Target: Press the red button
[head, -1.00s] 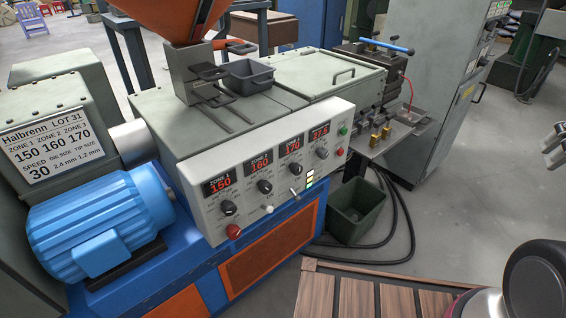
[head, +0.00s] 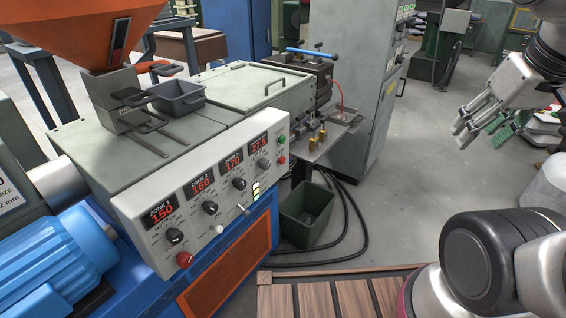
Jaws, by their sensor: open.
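The grey control panel (head: 215,200) slopes across the front of the machine. A large red button (head: 184,259) sits at its lower left corner. A smaller red button (head: 282,160) sits at its right end, just below a green button (head: 281,140). My gripper (head: 463,135) is at the right of the head view, raised, with its fingers apart and nothing between them. It is well to the right of the panel and touches neither red button.
The panel also has several black knobs (head: 239,184), red number displays and a lever switch (head: 242,209). A dark green bin (head: 306,214) stands on the floor beside the machine. A wooden slatted platform (head: 330,296) lies in front. Grey cabinet (head: 375,90) stands behind.

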